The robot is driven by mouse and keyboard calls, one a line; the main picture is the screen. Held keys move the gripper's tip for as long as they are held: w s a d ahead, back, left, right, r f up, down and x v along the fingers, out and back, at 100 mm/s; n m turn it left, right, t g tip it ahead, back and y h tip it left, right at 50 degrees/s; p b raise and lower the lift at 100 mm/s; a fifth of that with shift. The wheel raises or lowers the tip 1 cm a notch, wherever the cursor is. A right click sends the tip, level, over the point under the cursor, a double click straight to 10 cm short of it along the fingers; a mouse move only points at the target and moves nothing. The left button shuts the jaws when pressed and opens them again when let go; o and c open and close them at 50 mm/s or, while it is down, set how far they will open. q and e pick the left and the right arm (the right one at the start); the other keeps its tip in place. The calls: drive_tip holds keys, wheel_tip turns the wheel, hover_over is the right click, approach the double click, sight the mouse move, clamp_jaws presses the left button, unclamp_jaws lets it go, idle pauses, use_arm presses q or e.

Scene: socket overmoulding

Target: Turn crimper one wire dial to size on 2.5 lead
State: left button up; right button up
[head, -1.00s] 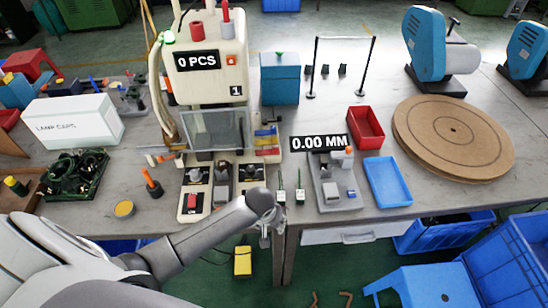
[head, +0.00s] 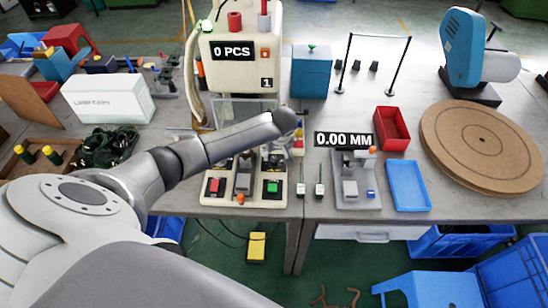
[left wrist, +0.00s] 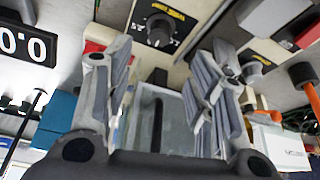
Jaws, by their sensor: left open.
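Crimper one (head: 240,85) is the cream machine with the "0 PCS" display and the "1" plate. In the left wrist view a black dial (left wrist: 159,31) with yellow lettering sits on a cream panel; its setting is not readable. A second dark knob (left wrist: 253,68) sits further right. My left gripper (head: 294,138) is in front of the crimper in the head view, its fingers mostly hidden by the wrist. In the left wrist view its open, empty fingers (left wrist: 165,62) stand apart, below the black dial. Two small green-and-white pieces (head: 301,188) lie right of the crimper base; no size is readable.
A gauge with a "0.00 MM" display (head: 350,190), a blue tray (head: 409,186) and a red bin (head: 391,128) stand to the right. A teal box (head: 311,74) is behind. A white carton (head: 107,98) and dark green coils (head: 103,147) are at left.

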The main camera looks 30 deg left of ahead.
sight(274, 159)
use_arm(q)
drive_tip(key=shift+x, duration=4.9)
drive_tip(key=shift+c, duration=0.4)
drive_tip(key=c, duration=0.9)
